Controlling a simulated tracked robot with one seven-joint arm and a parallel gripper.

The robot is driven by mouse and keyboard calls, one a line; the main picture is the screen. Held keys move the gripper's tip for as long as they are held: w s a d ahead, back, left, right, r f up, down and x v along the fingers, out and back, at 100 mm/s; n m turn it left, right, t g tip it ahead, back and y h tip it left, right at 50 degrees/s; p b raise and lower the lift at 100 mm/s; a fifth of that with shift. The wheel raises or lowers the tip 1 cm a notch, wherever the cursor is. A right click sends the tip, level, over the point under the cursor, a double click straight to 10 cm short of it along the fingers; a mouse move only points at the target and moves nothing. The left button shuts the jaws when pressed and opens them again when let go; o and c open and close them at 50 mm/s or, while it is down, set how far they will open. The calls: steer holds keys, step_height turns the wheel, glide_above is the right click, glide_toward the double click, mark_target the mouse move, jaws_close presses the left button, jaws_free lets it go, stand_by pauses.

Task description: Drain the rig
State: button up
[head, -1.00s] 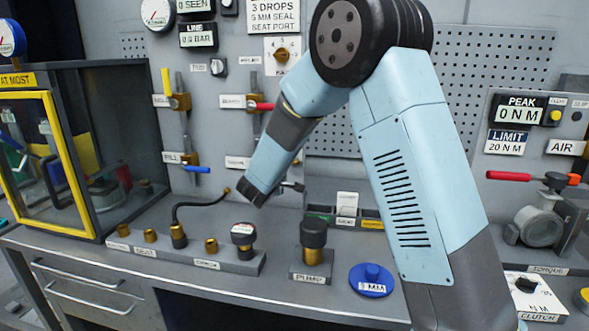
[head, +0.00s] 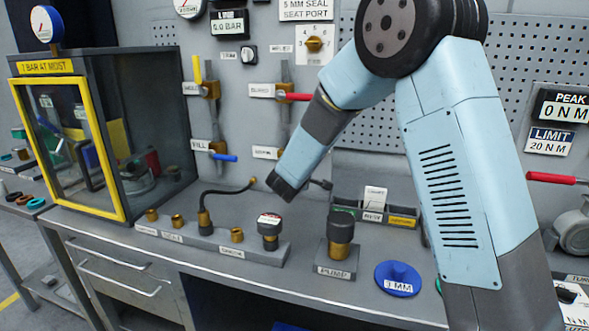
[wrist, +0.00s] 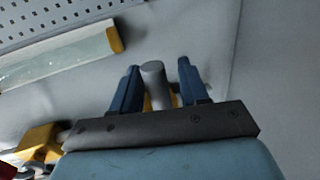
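In the head view my arm reaches down to the left in front of the rig panel, and its lower end hides my gripper. In the wrist view my gripper (wrist: 157,70) has two blue fingers apart, with a grey round post (wrist: 152,72) and some yellow between or behind them; contact is unclear. The panel has a yellow-handled valve (head: 210,90), a red-handled valve (head: 285,96) and a blue-handled valve (head: 221,154). A lower label (head: 265,153) near the arm is too small to read surely. The line readout (head: 229,26) shows about 0.0 BAR.
A yellow-framed cabinet (head: 74,66) stands at left. On the bench are a row of brass ports (head: 178,221), a pump (head: 340,240), a blue 1 MM disc (head: 400,277) and a small bin (head: 378,208). A pegboard (head: 510,70) is behind the arm.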

steer(key=shift+d, duration=0.1)
steer(key=v, duration=1.3)
steer(key=shift+s, duration=0.3)
steer(key=s+d+r+m+g+h, duration=0.1)
steer(key=s+d+r+m+g, duration=0.2)
steer(key=d, duration=0.6)
steer(key=s+d+r+m+g+h, duration=0.2)
steer(key=s+d+m+g, duration=0.15)
steer(key=s+d, duration=0.45)
steer(key=s+d+r+m+g+h, duration=0.15)
steer(key=d+m, duration=0.25)
steer(key=d, duration=0.7)
steer(key=s+d+r+m+g+y, duration=0.1)
steer(key=s+m+y, duration=0.4)
steer(key=s, duration=1.1)
steer(key=d+r+y, duration=0.1)
steer(key=r+y, duration=0.1)
steer(key=shift+s+y, duration=0.35)
steer(key=shift+s, duration=0.05)
